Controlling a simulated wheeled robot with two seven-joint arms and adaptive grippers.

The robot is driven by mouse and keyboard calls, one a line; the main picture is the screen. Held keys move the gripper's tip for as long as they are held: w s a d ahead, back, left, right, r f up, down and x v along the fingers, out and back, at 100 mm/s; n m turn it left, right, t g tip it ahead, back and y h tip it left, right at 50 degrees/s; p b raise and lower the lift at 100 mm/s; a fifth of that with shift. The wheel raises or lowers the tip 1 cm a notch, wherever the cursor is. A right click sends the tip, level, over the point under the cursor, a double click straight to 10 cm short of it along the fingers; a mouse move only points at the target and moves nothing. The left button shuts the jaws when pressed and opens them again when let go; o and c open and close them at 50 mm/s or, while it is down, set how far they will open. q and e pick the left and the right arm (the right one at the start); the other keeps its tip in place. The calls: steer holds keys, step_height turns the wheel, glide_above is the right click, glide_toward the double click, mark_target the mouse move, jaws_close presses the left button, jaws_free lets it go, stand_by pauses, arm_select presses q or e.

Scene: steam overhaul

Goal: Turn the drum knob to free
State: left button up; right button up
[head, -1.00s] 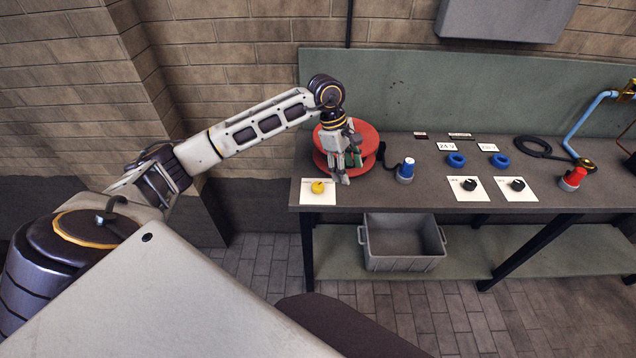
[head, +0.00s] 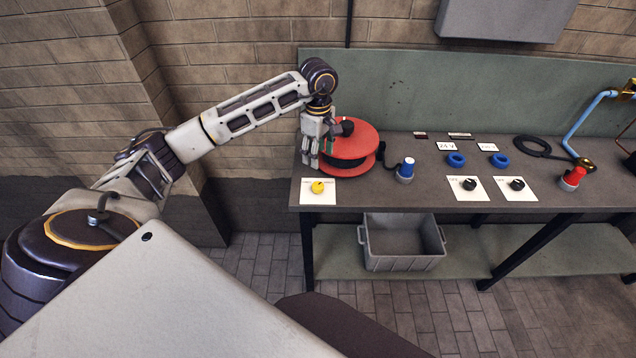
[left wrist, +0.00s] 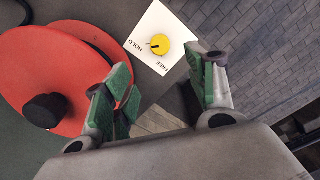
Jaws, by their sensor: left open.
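The yellow drum knob (head: 318,187) sits on a white card (head: 312,199) at the bench's front left corner. In the left wrist view the knob (left wrist: 160,44) shows a dark pointer mark towards its left side, on the side of the word HOLD; FREE is printed near the card's lower edge. My left gripper (head: 310,163) is open and empty, above the bench just behind the knob, apart from it. In the left wrist view its green-padded fingers (left wrist: 166,76) are spread, with the knob beyond the gap between their tips. My right gripper is not in view.
A red cable drum (head: 362,138) stands right beside my left gripper. A blue-capped plug (head: 406,170), black knobs on cards (head: 469,184), blue rings (head: 456,160) and a red plug (head: 572,178) are farther right. A grey crate (head: 402,264) sits on the lower shelf.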

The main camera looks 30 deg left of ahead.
mark_target(318, 185)
arm_select(q)
step_height(318, 185, down, 12)
steer(key=shift+r+p, duration=0.1)
steer(key=shift+p, duration=0.9)
steer(key=shift+f, duration=0.7)
steer(key=shift+c, duration=0.4)
steer(key=c, duration=1)
steer(key=shift+o, duration=0.2)
